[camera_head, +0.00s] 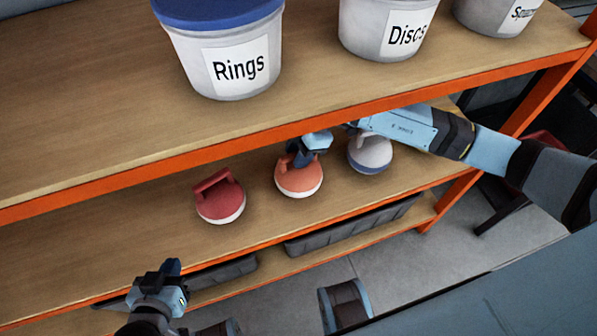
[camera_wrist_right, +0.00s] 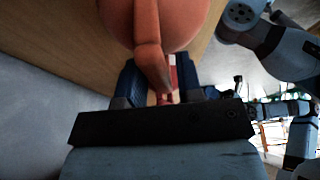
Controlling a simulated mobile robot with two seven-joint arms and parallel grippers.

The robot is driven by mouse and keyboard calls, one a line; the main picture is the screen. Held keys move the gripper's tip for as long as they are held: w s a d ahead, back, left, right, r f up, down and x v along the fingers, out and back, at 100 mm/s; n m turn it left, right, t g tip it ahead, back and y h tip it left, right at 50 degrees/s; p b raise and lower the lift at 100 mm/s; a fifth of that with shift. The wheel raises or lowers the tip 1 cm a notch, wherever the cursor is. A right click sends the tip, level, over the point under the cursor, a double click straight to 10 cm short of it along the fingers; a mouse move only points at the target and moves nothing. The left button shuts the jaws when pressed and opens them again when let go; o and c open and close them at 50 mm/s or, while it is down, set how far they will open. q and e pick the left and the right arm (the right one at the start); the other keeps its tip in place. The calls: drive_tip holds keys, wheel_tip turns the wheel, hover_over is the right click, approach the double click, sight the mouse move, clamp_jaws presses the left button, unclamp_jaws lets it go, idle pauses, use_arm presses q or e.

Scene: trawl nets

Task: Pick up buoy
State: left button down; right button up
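Three buoys with handles stand in a row on the middle shelf: a red one (camera_head: 220,200), an orange one (camera_head: 298,183) and a grey one with a blue underside (camera_head: 371,155). My right gripper (camera_head: 303,154) is over the top of the orange buoy. In the right wrist view the orange buoy (camera_wrist_right: 170,18) fills the top, and its handle lies between the two fingers of my right gripper (camera_wrist_right: 160,82). A gap shows beside the handle, so the fingers look open around it. My left gripper (camera_head: 168,272) is low at the left, away from the buoys; its fingers are unclear.
The upper shelf's orange edge (camera_head: 300,137) runs just above the buoys and my right arm. White buckets marked Rings (camera_head: 232,50) and Discs (camera_head: 388,28), plus another bucket (camera_head: 497,14), stand on it. Dark bins (camera_head: 350,228) sit on the shelf below.

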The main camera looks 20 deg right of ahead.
clamp_jaws()
drive_tip(key=shift+r, duration=0.2)
